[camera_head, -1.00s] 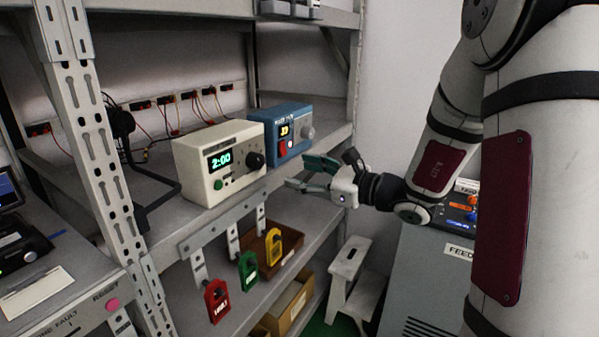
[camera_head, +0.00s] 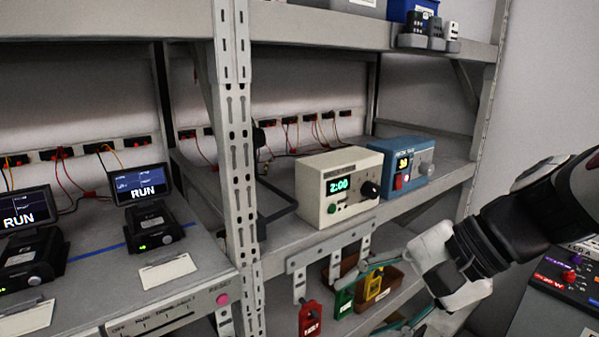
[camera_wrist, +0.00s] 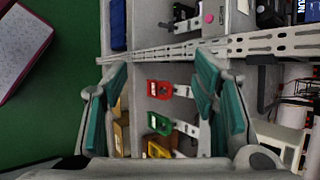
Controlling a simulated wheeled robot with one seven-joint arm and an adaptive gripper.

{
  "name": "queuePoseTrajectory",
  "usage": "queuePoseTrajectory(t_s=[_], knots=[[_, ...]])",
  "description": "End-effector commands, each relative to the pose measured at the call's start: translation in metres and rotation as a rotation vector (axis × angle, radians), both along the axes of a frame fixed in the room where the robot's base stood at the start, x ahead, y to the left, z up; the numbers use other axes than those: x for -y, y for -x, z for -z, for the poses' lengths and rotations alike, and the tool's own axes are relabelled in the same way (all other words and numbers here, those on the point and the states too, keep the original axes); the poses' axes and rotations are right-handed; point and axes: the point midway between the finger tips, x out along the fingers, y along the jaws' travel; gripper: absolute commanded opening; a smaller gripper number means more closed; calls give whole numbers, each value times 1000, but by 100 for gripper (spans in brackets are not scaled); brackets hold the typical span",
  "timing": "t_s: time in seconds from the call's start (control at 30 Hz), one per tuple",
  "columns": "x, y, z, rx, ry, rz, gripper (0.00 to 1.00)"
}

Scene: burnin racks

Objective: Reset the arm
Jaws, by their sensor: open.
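My gripper (camera_head: 392,296) is at the lower right in the head view, in front of the shelf rack. Its teal-lined fingers are spread apart with nothing between them. In the wrist view my gripper (camera_wrist: 160,105) is also open, and the lockout tags show beyond the gap. The red tag (camera_head: 311,318), the green tag (camera_head: 344,300) and the yellow tag (camera_head: 375,284) hang from the lower bracket. The fingers partly cover the green and yellow tags in the head view. I cannot tell any contact with them.
A cream timer box (camera_head: 338,188) reading 2:00 and a blue box (camera_head: 400,170) stand on the middle shelf. Two units with RUN screens (camera_head: 140,186) stand at left. A slotted rack post (camera_head: 236,150) rises between the bays. A control panel (camera_head: 570,280) is at lower right.

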Motion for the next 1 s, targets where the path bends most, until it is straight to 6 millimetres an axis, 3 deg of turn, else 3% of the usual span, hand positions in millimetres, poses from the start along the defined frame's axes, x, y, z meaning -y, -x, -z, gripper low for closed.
queuePoseTrajectory(t_s=[0.1,0.3,0.43,0.6,1.0], knots=[[13,40,6,106,245,-186,53],[58,77,8,286,637,-442,53],[82,84,2,373,815,-542,53],[97,87,-4,424,924,-597,53],[99,87,-4,426,931,-602,53]])
